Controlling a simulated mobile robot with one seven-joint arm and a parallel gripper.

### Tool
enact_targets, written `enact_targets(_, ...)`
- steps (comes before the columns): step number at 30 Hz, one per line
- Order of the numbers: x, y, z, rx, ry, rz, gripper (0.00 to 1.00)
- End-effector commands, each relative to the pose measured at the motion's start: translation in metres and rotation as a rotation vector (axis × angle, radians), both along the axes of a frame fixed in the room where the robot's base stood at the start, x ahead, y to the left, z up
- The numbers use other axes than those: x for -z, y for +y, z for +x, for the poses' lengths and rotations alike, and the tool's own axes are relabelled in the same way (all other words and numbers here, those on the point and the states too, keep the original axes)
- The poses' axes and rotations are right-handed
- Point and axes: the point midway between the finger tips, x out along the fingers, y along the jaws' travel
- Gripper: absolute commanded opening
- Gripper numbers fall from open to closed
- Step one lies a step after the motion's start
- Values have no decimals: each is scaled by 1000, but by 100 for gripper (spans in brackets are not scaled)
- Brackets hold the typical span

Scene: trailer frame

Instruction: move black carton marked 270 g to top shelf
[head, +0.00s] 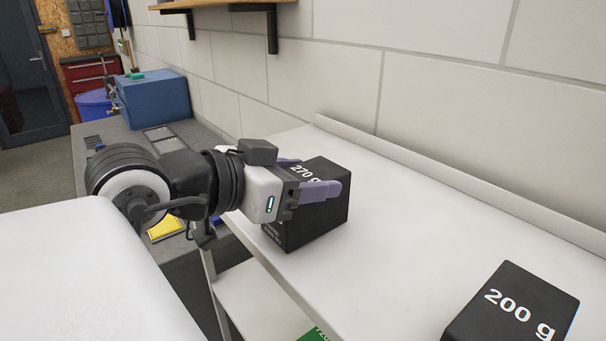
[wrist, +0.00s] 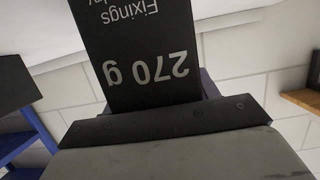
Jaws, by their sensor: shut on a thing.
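The black carton marked 270 g (head: 322,222) is at the white shelf top (head: 405,215), near its left end. My gripper (head: 318,186) reaches in from the left, its purple fingers shut on the carton's upper part. In the wrist view the carton (wrist: 135,40) fills the upper middle, with its "270 g" and "Fixings" lettering upside down. The carton's underside is hidden, so I cannot tell whether it touches the shelf top.
A black carton marked 200 g (head: 515,308) stands at the lower right of the shelf top. A green item (head: 313,335) shows on a lower shelf. A wooden wall shelf (head: 215,4) is at the top. A blue box (head: 155,98) sits on the grey bench behind.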

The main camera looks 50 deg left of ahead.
Motion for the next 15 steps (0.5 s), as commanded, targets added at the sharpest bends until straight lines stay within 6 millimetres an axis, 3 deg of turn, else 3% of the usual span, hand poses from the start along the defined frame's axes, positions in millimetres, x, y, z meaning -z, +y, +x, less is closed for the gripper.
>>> enact_targets(5,4,0,0,1,-1,0,28)
enact_targets(6,3,0,0,1,0,0,62)
enact_targets(11,3,0,0,1,1,0,81)
enact_targets(15,3,0,0,1,1,0,81)
